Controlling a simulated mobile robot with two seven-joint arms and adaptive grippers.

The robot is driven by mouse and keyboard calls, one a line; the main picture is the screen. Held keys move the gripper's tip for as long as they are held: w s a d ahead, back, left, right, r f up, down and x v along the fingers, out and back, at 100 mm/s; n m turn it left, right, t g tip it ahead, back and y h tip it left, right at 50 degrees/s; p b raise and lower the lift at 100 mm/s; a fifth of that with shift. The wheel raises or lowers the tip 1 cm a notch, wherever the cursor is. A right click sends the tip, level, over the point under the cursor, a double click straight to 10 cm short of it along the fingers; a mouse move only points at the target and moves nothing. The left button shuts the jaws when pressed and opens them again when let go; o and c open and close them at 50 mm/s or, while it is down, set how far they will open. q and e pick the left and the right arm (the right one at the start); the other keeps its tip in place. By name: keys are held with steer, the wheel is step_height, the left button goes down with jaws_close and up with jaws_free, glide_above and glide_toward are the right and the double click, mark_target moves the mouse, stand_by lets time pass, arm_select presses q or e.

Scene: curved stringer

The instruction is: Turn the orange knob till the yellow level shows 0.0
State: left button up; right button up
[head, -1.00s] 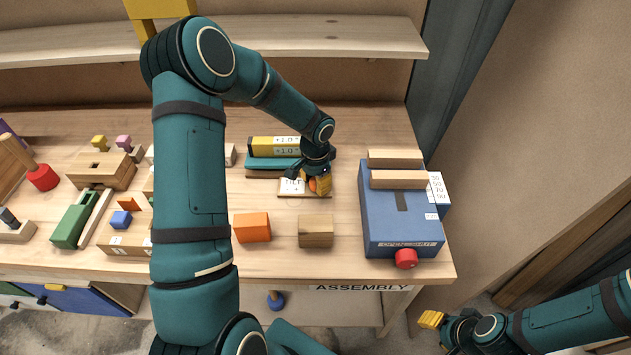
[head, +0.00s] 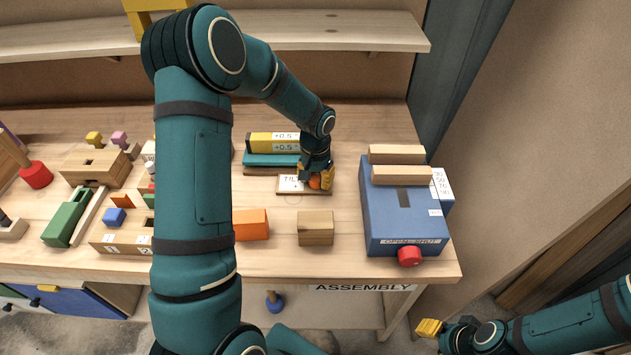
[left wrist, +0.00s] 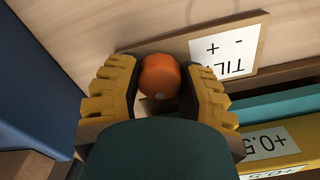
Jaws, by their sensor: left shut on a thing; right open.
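The orange knob (left wrist: 159,76) sits on a wooden base with a TILT label (left wrist: 235,50) marked + and -. My left gripper (left wrist: 160,90) has its yellow fingers on both sides of the knob, shut on it. In the head view the knob (head: 315,182) is partly hidden by the left gripper (head: 318,178). The yellow level (head: 272,142) lies on a teal bar behind the knob. Its labels read +0.5, and the left wrist view shows +0.5 on it too (left wrist: 268,142). My right gripper (head: 430,327) is open and empty, in front of the table at lower right.
An orange block (head: 251,225) and a wooden block (head: 316,228) lie in front of the tilt base. Several wooden toys stand at left. A shelf (head: 330,35) hangs behind.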

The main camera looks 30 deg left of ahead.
mark_target(316, 178)
arm_select(q)
steer(key=shift+s+f+n+b, duration=0.1)
steer(key=shift+n+b, duration=0.3)
steer(key=shift+n, duration=0.9)
steer(key=o, duration=0.9)
step_height(316, 178, up, 12)
steer(key=shift+r, duration=0.1)
